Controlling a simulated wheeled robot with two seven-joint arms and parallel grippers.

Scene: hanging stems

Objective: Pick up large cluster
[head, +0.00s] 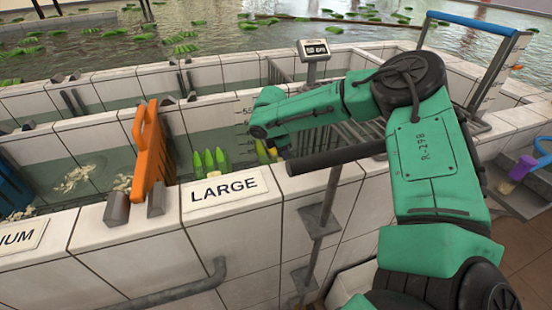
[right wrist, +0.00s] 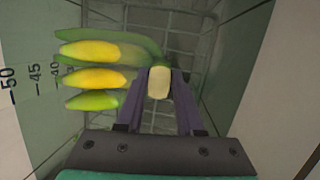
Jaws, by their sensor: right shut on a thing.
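The large cluster shows in the right wrist view as several green-and-yellow fruits (right wrist: 95,78) beside the jaws, pointing left. A pale stub (right wrist: 159,83) sits between my right gripper's fingers (right wrist: 158,100), which are shut on it; a green part runs from the fruits towards it. In the head view, my right gripper (head: 277,150) is low inside the basin marked LARGE, mostly hidden by its own arm. Yellow-green fruits (head: 264,151) show just left of it, and more green fruits (head: 210,163) stand behind the LARGE sign. My left gripper is out of view.
The white tiled basin wall (head: 255,235) carries the LARGE sign (head: 224,189). An orange divider (head: 148,155) stands to the left. A small display (head: 313,50) is on a post behind. A blue-handled metal frame (head: 470,25) is at the right. A grid (right wrist: 185,40) lines the basin.

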